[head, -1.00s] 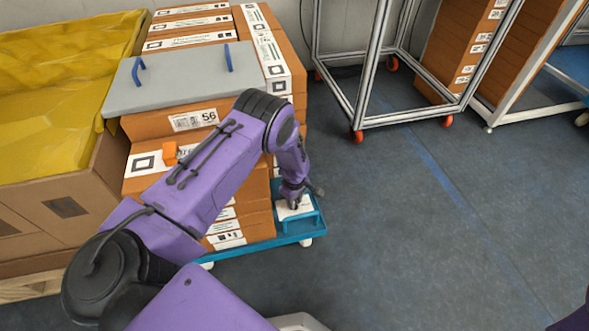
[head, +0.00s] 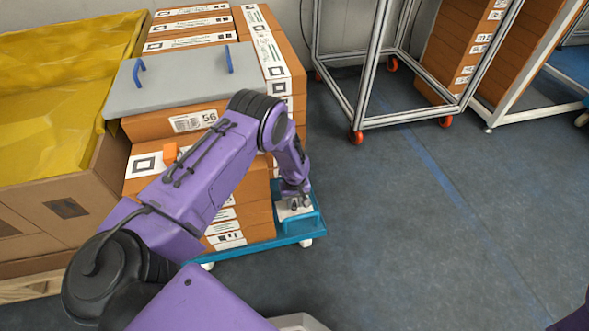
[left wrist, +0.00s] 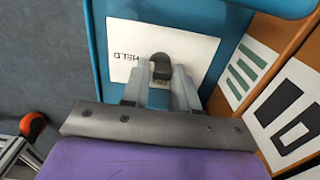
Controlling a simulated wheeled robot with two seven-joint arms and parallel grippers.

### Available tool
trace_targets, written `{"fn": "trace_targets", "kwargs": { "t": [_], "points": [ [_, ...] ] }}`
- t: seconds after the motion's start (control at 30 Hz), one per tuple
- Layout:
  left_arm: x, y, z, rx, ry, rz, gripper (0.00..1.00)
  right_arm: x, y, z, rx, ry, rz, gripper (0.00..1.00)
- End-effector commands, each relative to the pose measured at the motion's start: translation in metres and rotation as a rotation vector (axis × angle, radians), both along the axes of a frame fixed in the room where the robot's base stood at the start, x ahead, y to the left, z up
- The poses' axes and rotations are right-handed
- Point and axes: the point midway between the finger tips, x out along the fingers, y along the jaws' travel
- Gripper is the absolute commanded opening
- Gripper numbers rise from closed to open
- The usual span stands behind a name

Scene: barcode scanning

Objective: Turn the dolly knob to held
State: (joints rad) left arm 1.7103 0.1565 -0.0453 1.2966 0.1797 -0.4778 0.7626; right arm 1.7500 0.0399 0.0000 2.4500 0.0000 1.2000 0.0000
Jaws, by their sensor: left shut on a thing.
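The blue dolly (head: 262,246) stands on the floor under stacked brown boxes. A white label plate (left wrist: 193,48) lies on its blue corner panel (left wrist: 158,12) and bears the word HELD, upside down in the left wrist view. The dark knob (left wrist: 160,66) sits on this plate, beside the word. My left gripper (head: 300,203) is over the plate at the dolly's right corner. In the left wrist view its two fingers (left wrist: 160,85) are shut on the knob. The fingers hide part of the knob and plate. My right gripper is out of view.
Boxes (head: 242,222) stand right beside the knob, topped by a grey lid (head: 185,80) with blue handles. A carton with yellow lining (head: 60,85) is at the left. A white-framed cart (head: 405,118) with red casters stands behind. The floor to the right is clear.

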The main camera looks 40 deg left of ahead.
Motion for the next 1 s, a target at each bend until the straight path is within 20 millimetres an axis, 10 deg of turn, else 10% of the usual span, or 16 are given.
{"fn": "trace_targets", "kwargs": {
  "t": [0.4,0.43,0.5,0.8,1.0],
  "points": [
    [0.001,0.0,0.0,0.0,-0.001,-0.009,0.0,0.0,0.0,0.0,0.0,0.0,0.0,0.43],
    [0.001,0.0,0.0,0.0,-0.001,-0.009,0.35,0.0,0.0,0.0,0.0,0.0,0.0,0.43],
    [0.001,0.0,0.0,0.0,-0.001,-0.009,0.54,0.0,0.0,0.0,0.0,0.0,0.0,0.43],
    [0.001,0.0,0.003,0.001,-0.001,-0.008,0.54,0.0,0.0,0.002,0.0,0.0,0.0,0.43],
    [0.002,0.0,0.044,0.001,-0.003,-0.009,0.54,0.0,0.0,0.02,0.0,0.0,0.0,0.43]
  ]
}}
